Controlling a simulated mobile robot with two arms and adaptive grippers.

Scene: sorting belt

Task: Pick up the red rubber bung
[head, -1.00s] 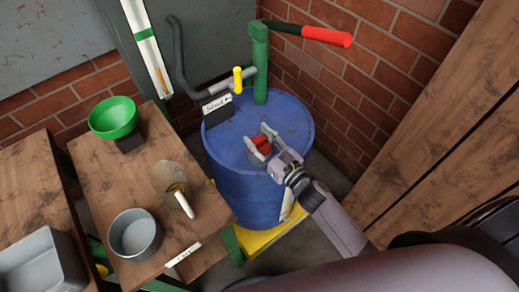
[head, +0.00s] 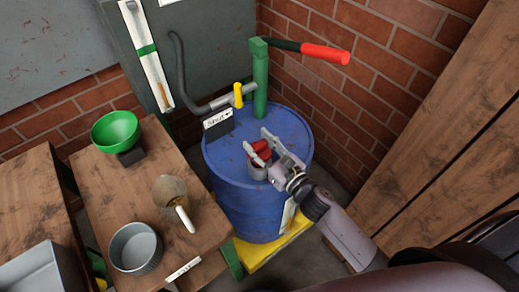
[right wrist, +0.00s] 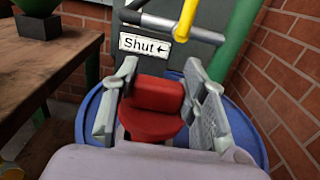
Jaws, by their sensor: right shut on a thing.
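The red rubber bung (head: 263,149) is between the fingers of my right gripper (head: 270,150), over the top of the blue drum (head: 237,198). In the right wrist view the bung (right wrist: 157,96) has a block-shaped grip above a wider round part, with a finger on each side. My right gripper (right wrist: 158,103) is shut on its grip. A short grey round neck (head: 257,171) shows just below the bung in the head view. I cannot tell whether the bung still touches it. My left gripper is not in view.
A green hand pump (head: 260,80) with a red-ended lever, a yellow tap handle (head: 238,95) and a "Shut" sign (head: 217,118) stand behind the bung. A wooden table (head: 110,188) with a green bowl (head: 115,130) and grey pot (head: 135,248) is left. Brick wall is right.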

